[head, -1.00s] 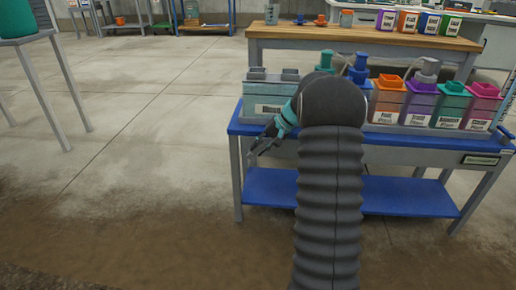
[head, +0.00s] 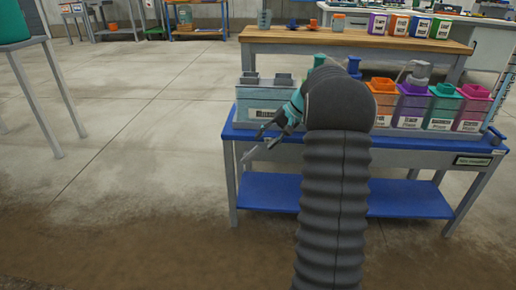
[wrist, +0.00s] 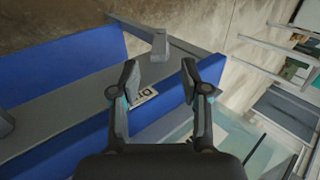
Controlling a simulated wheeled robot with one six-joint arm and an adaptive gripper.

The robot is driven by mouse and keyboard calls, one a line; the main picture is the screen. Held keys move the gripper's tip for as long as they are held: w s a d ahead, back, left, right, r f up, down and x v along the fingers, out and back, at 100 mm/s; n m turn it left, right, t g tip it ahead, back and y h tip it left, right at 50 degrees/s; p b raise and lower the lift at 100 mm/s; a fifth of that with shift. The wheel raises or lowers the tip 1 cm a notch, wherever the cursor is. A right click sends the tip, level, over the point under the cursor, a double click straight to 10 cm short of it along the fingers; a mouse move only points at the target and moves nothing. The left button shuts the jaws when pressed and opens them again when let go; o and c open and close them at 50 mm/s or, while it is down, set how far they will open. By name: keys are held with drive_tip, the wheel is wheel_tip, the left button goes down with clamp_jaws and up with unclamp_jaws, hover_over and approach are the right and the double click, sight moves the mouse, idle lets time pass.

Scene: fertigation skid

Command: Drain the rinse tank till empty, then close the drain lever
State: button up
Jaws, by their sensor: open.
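The rinse tank, seemingly the clear grey-blue tank (head: 252,104) with a white label, stands at the left end of the blue bench. Its clear wall also shows at the lower right in the wrist view (wrist: 262,140). Its water level cannot be told. My gripper (head: 262,138) is in front of the tank, by the bench's front edge. In the wrist view my gripper (wrist: 160,82) is open and empty. A grey lever-like piece (wrist: 160,44) lies beyond the fingertips, apart from them. A white label starting "Dr" (wrist: 143,98) shows between the fingers, partly hidden.
The blue bench (head: 400,146) has a lower blue shelf (head: 405,203). Several coloured containers, one of them orange (head: 385,100), stand right of my arm. A wooden-topped bench (head: 370,40) is behind. The concrete floor to the left is open.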

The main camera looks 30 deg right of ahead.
drive_tip(key=shift+v, duration=2.35)
